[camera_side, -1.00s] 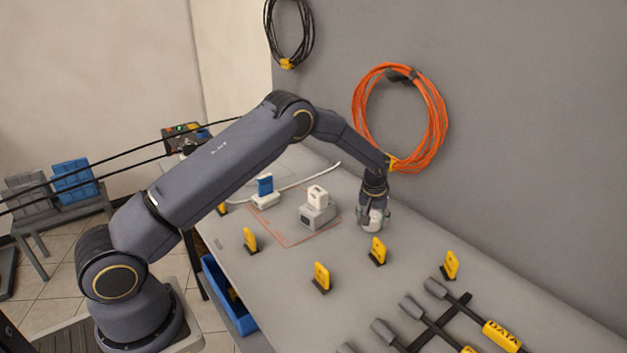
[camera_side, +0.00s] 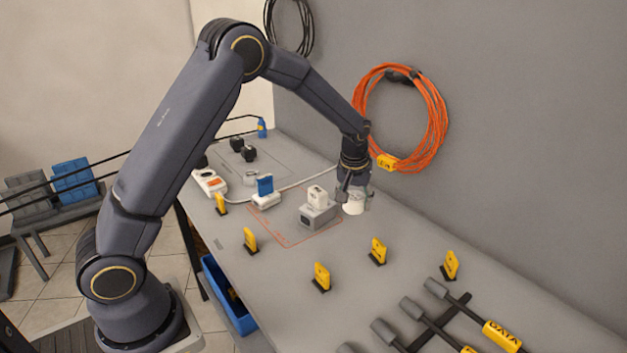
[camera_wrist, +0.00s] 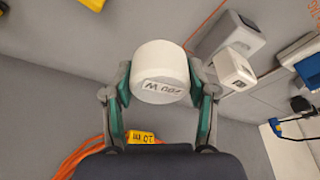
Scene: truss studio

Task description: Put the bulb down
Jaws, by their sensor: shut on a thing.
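The bulb is a white, rounded piece with dark lettering on its near face; in the wrist view it (camera_wrist: 160,68) sits between my two teal-padded fingers. My gripper (camera_wrist: 163,92) is shut on it. In the side view my gripper (camera_side: 356,191) points down over the bench, with the white bulb (camera_side: 354,206) showing below the fingers, just right of a grey block with a white top. I cannot tell from the side view whether the bulb touches the bench or hangs a little above it.
The grey block (camera_side: 316,215) stands close left, inside an orange outline. Yellow tags (camera_side: 378,251) stand on the bench's front half. Grey-handled tools (camera_side: 440,322) lie at front right. An orange cable coil (camera_side: 400,115) hangs on the wall. Bare bench lies between.

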